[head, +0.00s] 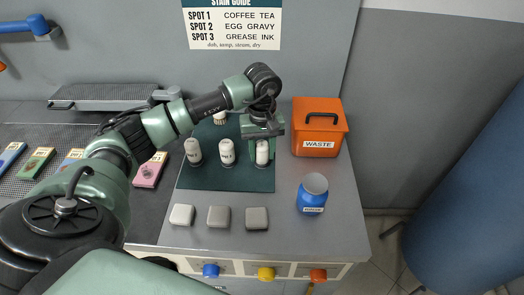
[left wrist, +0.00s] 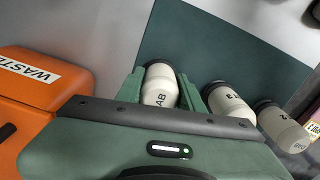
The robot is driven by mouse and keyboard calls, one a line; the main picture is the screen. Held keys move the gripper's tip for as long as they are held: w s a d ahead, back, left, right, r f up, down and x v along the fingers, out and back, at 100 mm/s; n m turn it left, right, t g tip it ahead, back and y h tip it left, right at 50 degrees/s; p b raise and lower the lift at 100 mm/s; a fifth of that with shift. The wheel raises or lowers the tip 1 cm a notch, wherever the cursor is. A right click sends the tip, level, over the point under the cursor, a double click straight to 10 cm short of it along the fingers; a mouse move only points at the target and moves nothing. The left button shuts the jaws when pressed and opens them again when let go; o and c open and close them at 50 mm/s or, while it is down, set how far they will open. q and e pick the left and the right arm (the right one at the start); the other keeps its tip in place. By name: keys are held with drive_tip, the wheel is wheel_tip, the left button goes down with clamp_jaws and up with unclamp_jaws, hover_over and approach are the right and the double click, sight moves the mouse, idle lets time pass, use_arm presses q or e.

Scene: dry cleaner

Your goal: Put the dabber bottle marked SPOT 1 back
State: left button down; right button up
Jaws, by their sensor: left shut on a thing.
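My left gripper (head: 262,140) is shut on a white dabber bottle (head: 262,153) at the right end of a row on the dark green mat (head: 250,183). In the left wrist view the held bottle (left wrist: 160,88) stands between the two green fingers, with part of a label showing; I cannot read a spot number on it. Two similar white bottles stand to its left on the mat, a middle one (head: 227,152) and a left one (head: 193,152). I cannot tell whether the held bottle touches the mat. My right gripper is not in view.
An orange WASTE bin (head: 319,133) stands just right of the mat. A blue jar (head: 312,196) stands at the front right. Several grey blocks (head: 219,216) line the front. A brush (head: 220,118) is at the mat's back. A spot guide (head: 235,25) hangs on the wall.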

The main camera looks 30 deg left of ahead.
use_arm(q)
drive_tip(key=c, duration=0.9)
unclamp_jaws()
drive_tip(key=shift+c, duration=0.2)
drive_tip(key=shift+o, duration=0.2)
drive_tip(key=shift+r, duration=0.2)
wheel_tip(320, 180, up, 10)
drive_tip(key=shift+r+b, duration=0.25)
drive_tip(key=shift+b, duration=0.75)
drive_tip(key=shift+r, duration=0.65)
